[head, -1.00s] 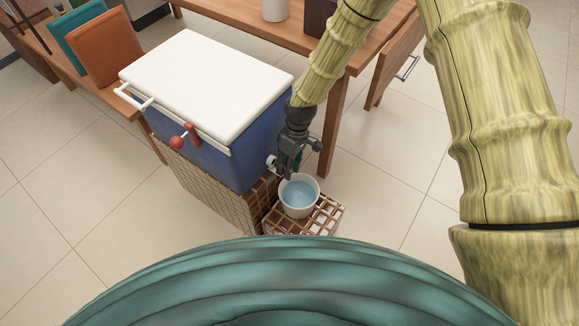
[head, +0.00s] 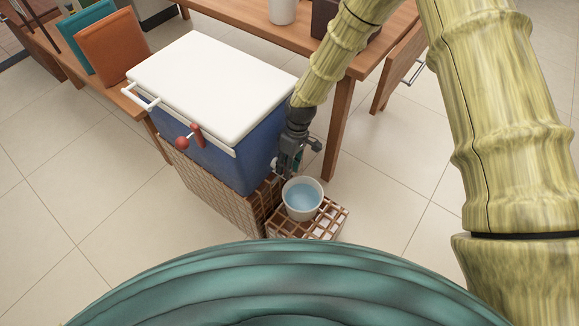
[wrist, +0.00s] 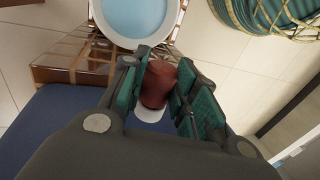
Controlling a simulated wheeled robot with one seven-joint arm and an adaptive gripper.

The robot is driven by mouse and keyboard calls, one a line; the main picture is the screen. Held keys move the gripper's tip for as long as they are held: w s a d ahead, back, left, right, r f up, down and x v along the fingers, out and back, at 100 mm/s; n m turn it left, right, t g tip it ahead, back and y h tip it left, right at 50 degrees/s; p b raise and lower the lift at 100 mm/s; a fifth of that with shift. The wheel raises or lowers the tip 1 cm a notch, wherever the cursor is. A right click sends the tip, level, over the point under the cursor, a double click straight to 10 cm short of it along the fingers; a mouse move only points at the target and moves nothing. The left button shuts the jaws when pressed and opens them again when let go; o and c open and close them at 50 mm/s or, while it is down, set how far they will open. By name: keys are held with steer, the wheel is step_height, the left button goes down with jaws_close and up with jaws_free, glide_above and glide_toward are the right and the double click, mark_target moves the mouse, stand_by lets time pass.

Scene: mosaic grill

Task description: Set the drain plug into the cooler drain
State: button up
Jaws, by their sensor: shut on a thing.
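The red drain plug (wrist: 158,84) is between the green-padded fingers of my gripper in the wrist view. My gripper (head: 285,168) is shut on it, low beside the right end of the blue cooler (head: 232,160). The white drain (wrist: 150,113) shows just beyond the plug, against the cooler's blue wall. The plug overlaps the drain in this view; I cannot tell whether it is inside or only in front. In the head view my gripper hides both plug and drain. The cooler has a white lid.
A white bucket of water (head: 302,198) stands on a brown lattice crate (head: 326,215) close below my gripper. The cooler sits on a lattice stand (head: 215,190). A wooden table (head: 340,120) stands behind. Tiled floor is clear at right and left.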

steer(key=shift+a, duration=0.1)
steer(key=o, duration=1.2)
steer(key=shift+c, duration=0.2)
steer(key=v, duration=1.2)
